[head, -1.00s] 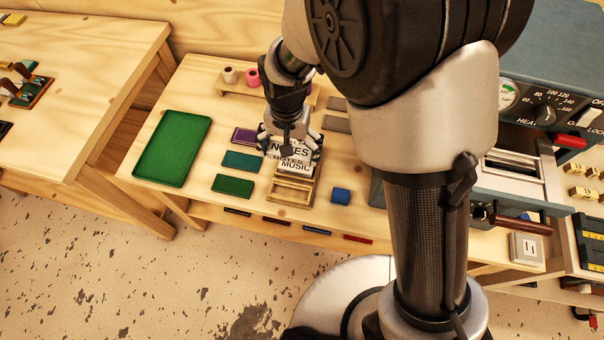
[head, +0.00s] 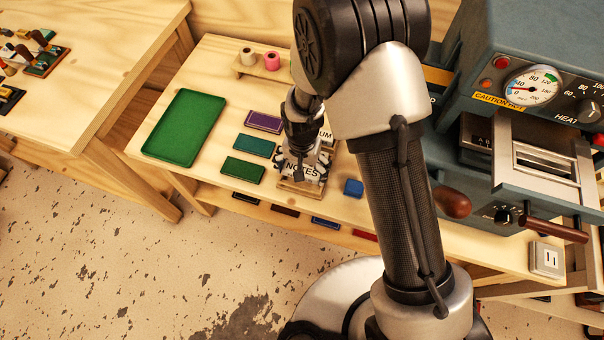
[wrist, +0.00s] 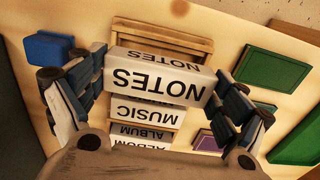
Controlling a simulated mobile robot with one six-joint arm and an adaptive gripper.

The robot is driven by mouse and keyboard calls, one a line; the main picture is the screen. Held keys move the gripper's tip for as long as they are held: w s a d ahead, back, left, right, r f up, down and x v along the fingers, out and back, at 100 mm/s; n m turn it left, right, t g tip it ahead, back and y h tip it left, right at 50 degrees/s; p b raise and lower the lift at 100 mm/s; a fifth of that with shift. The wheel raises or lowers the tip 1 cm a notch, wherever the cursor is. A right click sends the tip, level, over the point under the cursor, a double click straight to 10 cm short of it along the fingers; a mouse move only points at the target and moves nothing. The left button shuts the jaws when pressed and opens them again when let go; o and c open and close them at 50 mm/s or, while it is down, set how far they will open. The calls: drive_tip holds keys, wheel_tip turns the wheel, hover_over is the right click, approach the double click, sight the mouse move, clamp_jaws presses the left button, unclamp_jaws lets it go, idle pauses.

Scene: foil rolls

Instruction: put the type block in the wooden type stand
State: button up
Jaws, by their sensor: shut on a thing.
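My gripper (wrist: 165,80) is shut on the white type block (wrist: 150,85) lettered NOTES, one finger at each end. In the wrist view the block is level across the wooden type stand (wrist: 165,33), whose bare slatted part shows beyond it. The block looks raised above the stand; I cannot tell the gap. White blocks lettered MUSIC (wrist: 145,115) and ALBUM (wrist: 145,133) sit in the stand behind it. In the head view my gripper (head: 302,165) and the NOTES block (head: 299,169) are over the stand's near part (head: 300,187), partly hiding it.
A blue block (head: 353,188) lies right of the stand. Green (head: 243,169), teal (head: 255,145) and purple (head: 264,121) foil pieces lie left, beside a green tray (head: 183,128). A small rack with rolls (head: 271,61) stands behind. A hot press (head: 520,90) is at right.

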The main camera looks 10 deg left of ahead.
drive_tip(key=shift+f, duration=1.45)
drive_tip(key=shift+f+b, duration=0.5)
drive_tip(key=shift+b, duration=0.2)
drive_tip(key=o, duration=1.1)
drive_tip(key=shift+c, duration=0.2)
drive_tip(key=shift+r, duration=0.1)
wheel_tip(320, 180, up, 13)
drive_tip(key=p, duration=0.4)
drive_tip(key=shift+p, duration=0.3)
